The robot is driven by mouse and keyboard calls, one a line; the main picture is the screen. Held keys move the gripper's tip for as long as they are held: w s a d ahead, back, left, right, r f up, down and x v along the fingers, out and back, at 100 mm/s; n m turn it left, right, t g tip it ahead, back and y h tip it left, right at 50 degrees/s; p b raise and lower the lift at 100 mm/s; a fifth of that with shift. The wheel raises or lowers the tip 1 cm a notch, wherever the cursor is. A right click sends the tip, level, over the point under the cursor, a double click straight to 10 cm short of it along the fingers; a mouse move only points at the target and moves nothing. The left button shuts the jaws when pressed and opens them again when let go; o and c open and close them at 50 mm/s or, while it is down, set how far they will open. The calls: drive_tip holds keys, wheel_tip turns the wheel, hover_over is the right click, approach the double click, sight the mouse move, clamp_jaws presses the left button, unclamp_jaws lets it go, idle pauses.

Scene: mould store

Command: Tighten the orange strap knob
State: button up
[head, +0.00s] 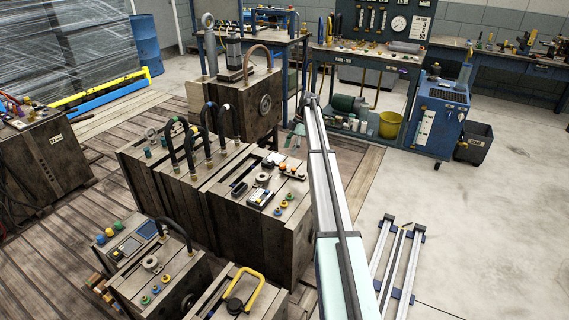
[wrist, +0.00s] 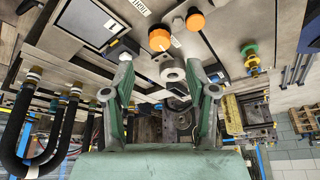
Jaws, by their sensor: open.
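Two orange knobs sit side by side on the top of a dark mould block; in the wrist view one is near the top centre (wrist: 159,39) and the other is to its upper right (wrist: 195,20). I cannot tell which is the strap knob. The knobs show small in the head view (head: 283,167), near the block's far right corner. My green gripper (wrist: 160,62) is open and empty, its two fingers spread below the knobs in the wrist view and apart from them. In the head view my gripper (head: 294,138) hangs just beyond that corner.
A grey ring (wrist: 172,72) stands close to the knobs. A labelled dark panel (wrist: 85,25) and a green-and-yellow fitting (wrist: 249,55) flank them. Black hoses (head: 205,140) arch over the neighbouring block. Rails (head: 395,260) lie on the floor at right; open floor (head: 480,220) lies beyond.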

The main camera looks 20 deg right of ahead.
sight(283, 165)
drive_tip(key=x, duration=0.8)
clamp_jaws()
